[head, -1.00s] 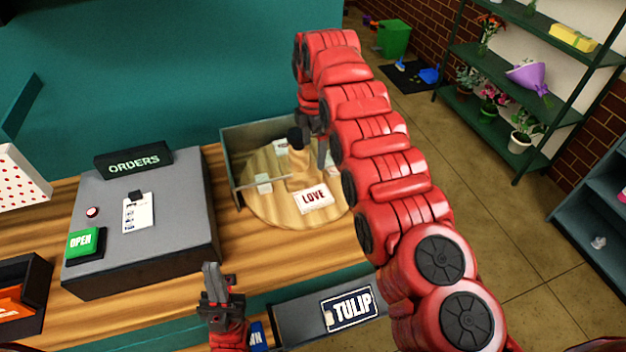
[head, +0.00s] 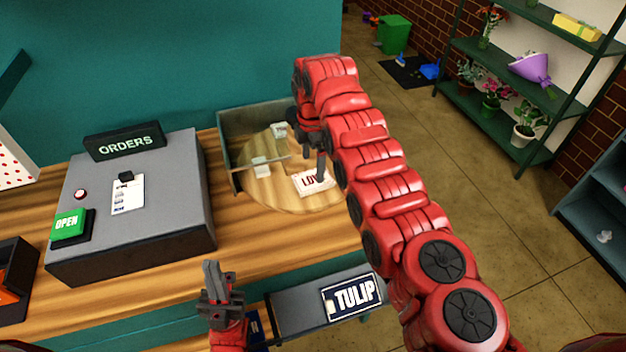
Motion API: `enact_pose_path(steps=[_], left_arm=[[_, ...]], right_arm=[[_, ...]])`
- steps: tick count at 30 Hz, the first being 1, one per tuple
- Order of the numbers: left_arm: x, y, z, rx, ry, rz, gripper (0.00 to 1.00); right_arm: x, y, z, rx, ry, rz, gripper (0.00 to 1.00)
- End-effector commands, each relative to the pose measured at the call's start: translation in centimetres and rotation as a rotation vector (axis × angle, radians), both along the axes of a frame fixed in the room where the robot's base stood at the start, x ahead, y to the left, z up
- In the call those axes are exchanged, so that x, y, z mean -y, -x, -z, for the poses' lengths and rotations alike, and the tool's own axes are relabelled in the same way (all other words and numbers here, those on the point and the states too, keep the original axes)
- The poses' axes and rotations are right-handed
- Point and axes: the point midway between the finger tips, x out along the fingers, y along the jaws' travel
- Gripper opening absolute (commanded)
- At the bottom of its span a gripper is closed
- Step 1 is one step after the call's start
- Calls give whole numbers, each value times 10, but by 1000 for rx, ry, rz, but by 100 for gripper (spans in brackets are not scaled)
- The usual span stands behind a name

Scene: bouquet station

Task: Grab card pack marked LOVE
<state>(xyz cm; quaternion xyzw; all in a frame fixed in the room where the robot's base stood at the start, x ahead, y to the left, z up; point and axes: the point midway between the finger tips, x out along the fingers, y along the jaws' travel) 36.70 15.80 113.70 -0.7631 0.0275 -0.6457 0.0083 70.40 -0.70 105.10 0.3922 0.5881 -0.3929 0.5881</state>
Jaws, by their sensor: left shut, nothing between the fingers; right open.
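The card pack marked LOVE (head: 304,181) is white with dark red letters and lies on the front part of a round wooden disc (head: 268,193). My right gripper (head: 313,163) reaches down over the disc from above. It is open, and one dark finger overlaps the right part of the LOVE lettering in the head view. I cannot tell whether that finger touches the pack. My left gripper (head: 212,275) is shut and empty in front of the counter edge, away from the disc.
Two other pale packs, one at the back (head: 279,130) and one at the left (head: 260,167), lie on the disc. A grey walled tray (head: 225,150) encloses its back and left. The ORDERS box (head: 185,180) stands left. A TULIP-labelled bin (head: 300,310) is in front.

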Motion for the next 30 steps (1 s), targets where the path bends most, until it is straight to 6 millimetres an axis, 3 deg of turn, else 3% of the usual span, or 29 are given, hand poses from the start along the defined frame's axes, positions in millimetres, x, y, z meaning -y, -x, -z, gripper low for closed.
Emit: enact_pose_path(steps=[8, 14, 21, 30], left_arm=[[0, 0, -29, 0, 0, 0, 0], [0, 0, -30, 0, 0, 0, 0], [0, 0, -29, 0, 0, 0, 0], [0, 0, -29, 0, 0, 0, 0]], right_arm=[[-6, 4, 22, -6, 1, 0, 100], [-6, 3, 49, -2, 1, 1, 100], [-6, 2, 52, 1, 0, 1, 100], [-6, 2, 52, 1, 0, 1, 46]])
